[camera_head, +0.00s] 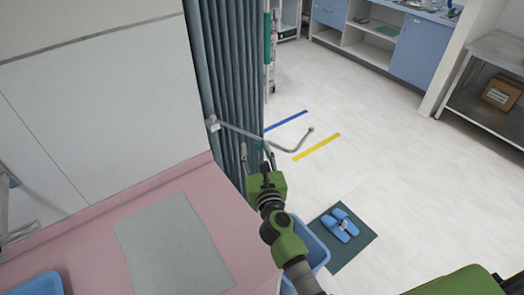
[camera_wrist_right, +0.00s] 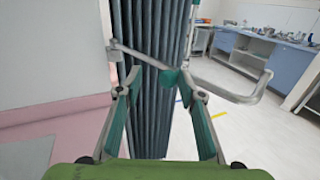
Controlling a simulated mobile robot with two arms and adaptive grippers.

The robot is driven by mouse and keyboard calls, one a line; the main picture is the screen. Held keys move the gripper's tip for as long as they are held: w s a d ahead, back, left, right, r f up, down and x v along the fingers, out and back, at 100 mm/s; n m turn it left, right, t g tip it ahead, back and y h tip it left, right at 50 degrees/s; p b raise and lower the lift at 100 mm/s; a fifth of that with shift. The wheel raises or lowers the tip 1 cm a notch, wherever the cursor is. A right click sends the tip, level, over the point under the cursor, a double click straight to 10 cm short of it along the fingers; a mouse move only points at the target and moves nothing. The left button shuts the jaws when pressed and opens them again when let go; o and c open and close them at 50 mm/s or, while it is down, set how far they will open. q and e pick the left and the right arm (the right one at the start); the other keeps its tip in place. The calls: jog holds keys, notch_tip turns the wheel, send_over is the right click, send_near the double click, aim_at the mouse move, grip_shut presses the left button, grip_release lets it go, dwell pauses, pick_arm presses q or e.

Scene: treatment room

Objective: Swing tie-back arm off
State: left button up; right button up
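The tie-back arm (camera_head: 238,131) is a thin grey metal rod on a pale wall bracket (camera_head: 212,124). It runs across the front of the grey-blue curtain (camera_head: 228,70) and ends in a bent hook on the right. My left gripper is out of view.
A pink-topped bed or counter (camera_head: 105,248) with a grey mat (camera_head: 175,248) lies at left. Blue slippers (camera_head: 340,224) rest on a dark mat (camera_head: 352,245) near a blue bin (camera_head: 318,250). Blue (camera_head: 286,121) and yellow (camera_head: 317,146) strips mark open floor. Cabinets (camera_head: 418,50) stand behind.

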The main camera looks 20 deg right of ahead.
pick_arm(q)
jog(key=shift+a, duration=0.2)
pick_arm(e)
jog(key=shift+w+a+r, duration=0.25)
jog(key=shift+w+a, duration=0.05)
jog(key=shift+a, duration=0.25)
jog(key=shift+s+d, duration=0.1)
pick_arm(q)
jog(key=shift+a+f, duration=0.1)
pick_arm(e)
jog(key=s, duration=1.2)
jog(key=shift+f, duration=0.25)
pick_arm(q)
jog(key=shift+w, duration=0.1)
